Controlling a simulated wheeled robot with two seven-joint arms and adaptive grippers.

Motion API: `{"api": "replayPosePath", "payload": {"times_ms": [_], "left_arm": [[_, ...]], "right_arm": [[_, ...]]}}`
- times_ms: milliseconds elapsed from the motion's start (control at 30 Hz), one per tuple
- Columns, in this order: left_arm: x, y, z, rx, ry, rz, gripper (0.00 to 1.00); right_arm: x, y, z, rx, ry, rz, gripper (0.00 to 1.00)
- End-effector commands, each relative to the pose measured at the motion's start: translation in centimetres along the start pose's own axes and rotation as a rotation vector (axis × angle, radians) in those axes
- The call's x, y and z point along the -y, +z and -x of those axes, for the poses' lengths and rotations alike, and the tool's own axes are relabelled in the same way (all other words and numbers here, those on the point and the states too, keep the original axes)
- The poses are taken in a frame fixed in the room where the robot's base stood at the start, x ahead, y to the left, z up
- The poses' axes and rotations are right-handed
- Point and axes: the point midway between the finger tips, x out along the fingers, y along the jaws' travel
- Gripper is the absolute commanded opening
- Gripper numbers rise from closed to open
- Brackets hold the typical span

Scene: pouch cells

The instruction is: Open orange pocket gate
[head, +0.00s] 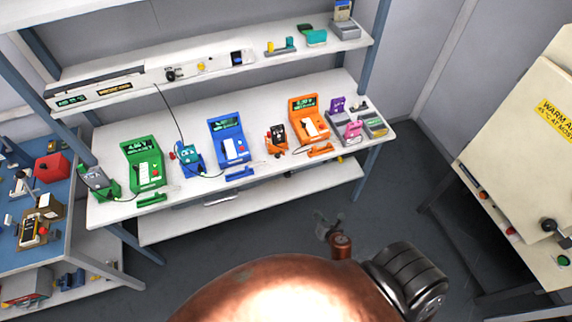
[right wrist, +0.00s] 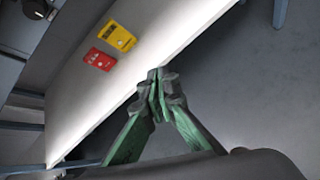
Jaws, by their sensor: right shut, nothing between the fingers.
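The orange station (head: 308,120) stands on the white bench toward its right side, with a small screen at its back and a white pouch-like piece on its face. A low orange bar (head: 320,151) lies at the bench's front edge before it; I cannot tell whether this is the gate. My right gripper (head: 322,220) is below and in front of the bench, apart from the orange station. In the right wrist view the right gripper's fingers (right wrist: 160,85) meet at the tips, shut and empty. The orange station does not show there. My left gripper is not in view.
Green (head: 143,163) and blue (head: 229,141) stations stand left on the bench. A small orange-brown device (head: 276,139) is beside the orange station. In the right wrist view, red (right wrist: 99,60) and yellow (right wrist: 117,36) pieces lie on a white surface. Grey floor is clear.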

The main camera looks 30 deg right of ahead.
Motion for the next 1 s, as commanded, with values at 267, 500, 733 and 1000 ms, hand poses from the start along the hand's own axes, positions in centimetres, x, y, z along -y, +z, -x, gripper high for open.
{"api": "replayPosePath", "payload": {"times_ms": [267,500,733,1000], "left_arm": [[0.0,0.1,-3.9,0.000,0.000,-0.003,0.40],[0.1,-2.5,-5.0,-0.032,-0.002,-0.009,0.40],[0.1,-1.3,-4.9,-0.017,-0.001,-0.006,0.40],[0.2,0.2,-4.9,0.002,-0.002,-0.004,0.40]], "right_arm": [[-10.1,14.1,4.5,0.403,-0.014,1.287,0.00],[-13.8,18.3,7.8,0.560,-0.175,1.837,0.00],[-14.9,19.6,6.7,0.578,-0.204,1.903,0.00],[-16.5,21.7,1.9,0.576,-0.202,1.898,0.00]]}}
